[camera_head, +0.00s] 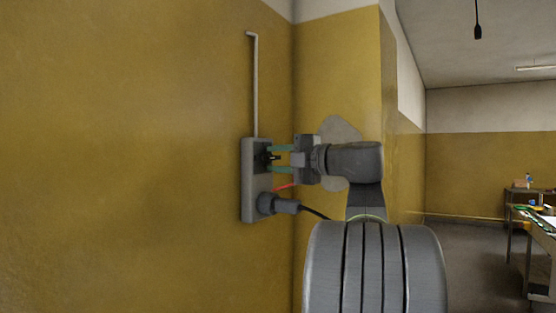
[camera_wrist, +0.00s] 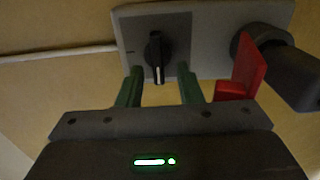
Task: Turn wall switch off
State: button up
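The wall switch is a light grey box (camera_head: 248,195) on the yellow wall, with a black rotary knob (camera_wrist: 157,52) on a darker square plate (camera_wrist: 178,30). In the wrist view the knob's grip points down toward my gripper. My gripper (camera_head: 270,158) has two green fingers, spread apart. It also shows in the wrist view (camera_wrist: 160,85), with the knob's lower end between the fingertips. No finger visibly presses on the knob. In the head view the knob is partly hidden by the fingers.
A grey plug (camera_head: 285,206) with a black cable sits in the socket below the knob. A red part (camera_wrist: 245,72) stands beside the plug, close to my gripper. A conduit (camera_head: 255,85) runs up from the box. A wall corner is close on the right; tables (camera_head: 543,222) stand far right.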

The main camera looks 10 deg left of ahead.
jog(key=b+v, duration=0.3)
jog(key=v, duration=1)
jog(key=shift+d, duration=0.4)
jog(key=shift+s, duration=0.1)
jog(key=p+x, duration=0.3)
jog(key=x, duration=1)
jog(key=shift+a, duration=0.4)
